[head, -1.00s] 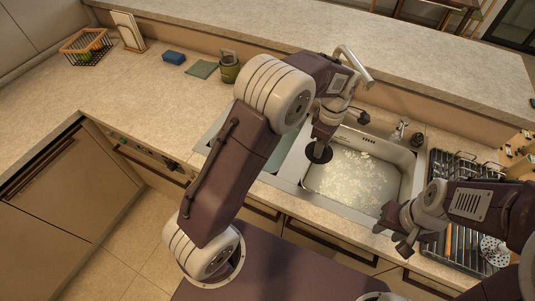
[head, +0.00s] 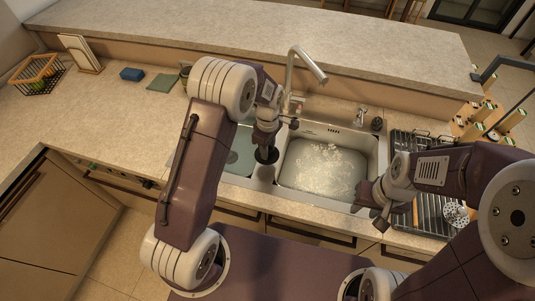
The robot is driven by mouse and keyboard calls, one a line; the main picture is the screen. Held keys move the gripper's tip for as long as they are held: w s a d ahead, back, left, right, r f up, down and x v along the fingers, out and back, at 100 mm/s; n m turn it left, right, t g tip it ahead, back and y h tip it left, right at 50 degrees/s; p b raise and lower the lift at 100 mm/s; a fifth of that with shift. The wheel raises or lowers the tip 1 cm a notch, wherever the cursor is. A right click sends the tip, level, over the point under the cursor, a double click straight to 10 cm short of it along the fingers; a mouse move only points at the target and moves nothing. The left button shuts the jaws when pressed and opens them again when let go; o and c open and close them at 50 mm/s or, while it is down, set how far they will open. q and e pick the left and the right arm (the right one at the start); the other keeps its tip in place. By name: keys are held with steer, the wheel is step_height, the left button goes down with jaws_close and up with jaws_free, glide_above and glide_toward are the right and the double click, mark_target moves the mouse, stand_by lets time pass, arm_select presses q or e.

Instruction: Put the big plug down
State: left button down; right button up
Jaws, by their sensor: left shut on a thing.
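My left gripper (head: 266,138) points down over the double sink and is shut on the big plug (head: 266,155), a round black disc. The plug hangs over the divider between the two basins, near the left edge of the right basin. I cannot tell whether it touches the steel. The right basin (head: 372,160) holds water with pale foam. The left basin (head: 240,160) is partly hidden by my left arm. My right gripper (head: 369,204) is in front of the sink's right corner, with its fingers apart and nothing between them.
The tall faucet (head: 290,75) rises behind the sink. A soap dispenser (head: 360,116) and a small dark object (head: 377,124) stand behind the right basin. A dish rack (head: 425,145) is at the right. A blue sponge (head: 132,74) and green cloth (head: 162,83) lie on the left counter, which has free room.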

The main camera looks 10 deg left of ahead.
arm_select(q)
step_height(320, 180, down, 4)
steer(key=shift+s+r+p, duration=0.1)
steer(key=shift+r+p, duration=0.1)
steer(key=shift+p, duration=0.35)
steer(key=shift+f, duration=0.25)
steer(key=shift+f, duration=0.1)
steer(key=c, duration=1.1)
jaws_free()
